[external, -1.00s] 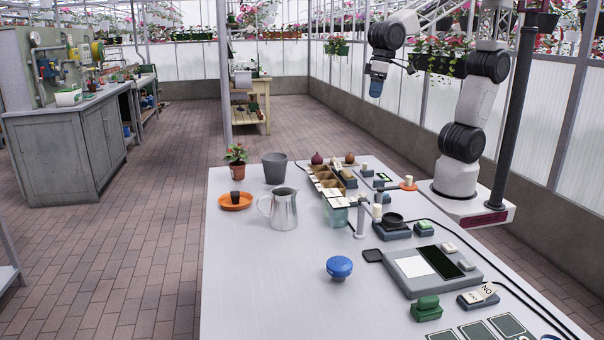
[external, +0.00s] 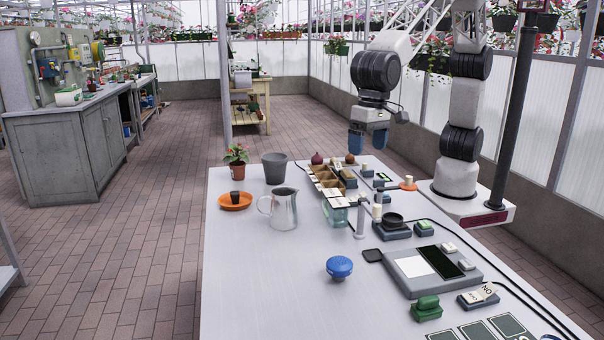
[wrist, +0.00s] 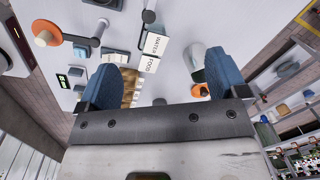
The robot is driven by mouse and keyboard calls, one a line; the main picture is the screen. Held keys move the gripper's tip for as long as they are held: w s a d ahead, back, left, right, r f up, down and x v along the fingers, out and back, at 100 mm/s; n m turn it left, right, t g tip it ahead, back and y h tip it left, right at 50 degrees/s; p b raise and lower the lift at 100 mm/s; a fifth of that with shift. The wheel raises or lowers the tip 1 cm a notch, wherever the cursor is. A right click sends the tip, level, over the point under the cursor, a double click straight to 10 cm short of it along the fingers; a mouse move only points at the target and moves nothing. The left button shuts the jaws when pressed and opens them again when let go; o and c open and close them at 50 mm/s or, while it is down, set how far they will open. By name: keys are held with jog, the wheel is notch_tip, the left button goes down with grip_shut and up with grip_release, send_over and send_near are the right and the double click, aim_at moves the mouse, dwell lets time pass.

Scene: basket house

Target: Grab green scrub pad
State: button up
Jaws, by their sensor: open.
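A green, rounded pad-like block (external: 426,308) lies near the front right of the white table. It is the thing in view that best fits the green scrub pad, though its details are too small to be certain. My gripper (external: 368,141) hangs above the back of the table, far behind the green block. Its two blue fingers are apart, with nothing between them. In the wrist view my gripper (wrist: 162,82) is also open, and I cannot make out the green block there.
A blue round-topped object (external: 339,267) and a grey tray-like panel (external: 407,285) lie near the green block. A metal pitcher (external: 284,208), a grey pot (external: 275,168) and an orange saucer (external: 229,205) stand further back. The table's left front is clear.

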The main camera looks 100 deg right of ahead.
jog(key=a+f+m, duration=0.1)
jog(key=a+f, duration=0.3)
jog(key=a, duration=0.4)
jog(key=a+f+m, duration=0.2)
jog(key=a+f, duration=0.2)
jog(key=a, duration=0.3)
jog(key=m, duration=0.3)
send_over(429, 298)
jog(key=shift+g, duration=0.3)
notch_tip(429, 298, down, 10)
jog(key=shift+r, duration=0.1)
jog(key=shift+f, duration=1.3)
jog(key=shift+f, duration=2.6)
